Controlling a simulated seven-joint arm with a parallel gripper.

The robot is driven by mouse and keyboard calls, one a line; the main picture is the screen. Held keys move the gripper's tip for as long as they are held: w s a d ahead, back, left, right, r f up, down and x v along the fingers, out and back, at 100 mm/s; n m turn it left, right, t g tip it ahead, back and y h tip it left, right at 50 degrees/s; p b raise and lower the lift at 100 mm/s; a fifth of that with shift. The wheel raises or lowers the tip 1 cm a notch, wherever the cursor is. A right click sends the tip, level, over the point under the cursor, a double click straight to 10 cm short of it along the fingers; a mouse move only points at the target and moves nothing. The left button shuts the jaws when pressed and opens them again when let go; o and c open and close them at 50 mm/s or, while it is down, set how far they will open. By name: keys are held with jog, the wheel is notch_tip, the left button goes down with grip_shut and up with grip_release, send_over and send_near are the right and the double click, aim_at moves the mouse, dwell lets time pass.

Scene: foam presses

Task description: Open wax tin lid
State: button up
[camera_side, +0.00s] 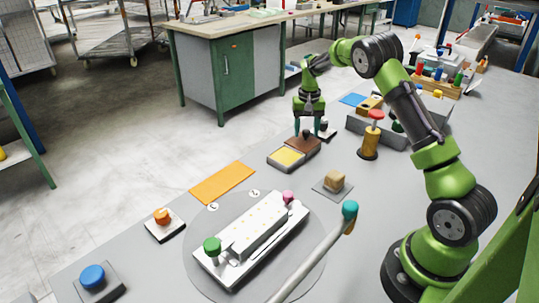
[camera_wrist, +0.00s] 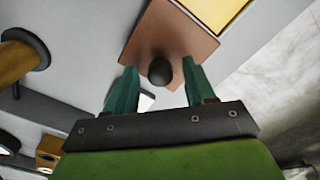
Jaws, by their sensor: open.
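The wax tin (camera_side: 287,158) sits on the grey table with its yellow wax showing; the wax also shows at the top of the wrist view (camera_wrist: 222,10). The brown lid (camera_side: 303,147) lies at the tin's far right end, leaving the wax uncovered. I cannot tell whether it still overlaps the rim. In the wrist view the lid (camera_wrist: 180,38) carries a dark round knob (camera_wrist: 161,72). My gripper (camera_side: 307,132) points down over the lid, open. In the wrist view its fingertips (camera_wrist: 158,76) stand on either side of the knob, with no clear contact.
A brown post with a red top (camera_side: 371,135) stands right of the lid. A grey tray (camera_side: 378,132) lies behind it. A white press (camera_side: 255,240) on a round plate, a teal-tipped lever (camera_side: 318,250) and an orange mat (camera_side: 222,183) are nearer. Floor lies left of the table edge.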

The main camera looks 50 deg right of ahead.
aim_at(309, 131)
notch_tip(309, 131, up, 17)
dwell(0.4)
jog(key=shift+d+f, duration=0.15)
jog(key=s+a+r+n+t+y, duration=0.2)
jog(key=s+a+n+t, duration=0.3)
jog(key=s+a, duration=1.9)
jog(key=shift+a+r+t, duration=0.4)
jog(key=shift+a+t, duration=0.7)
jog(key=shift+a, duration=0.05)
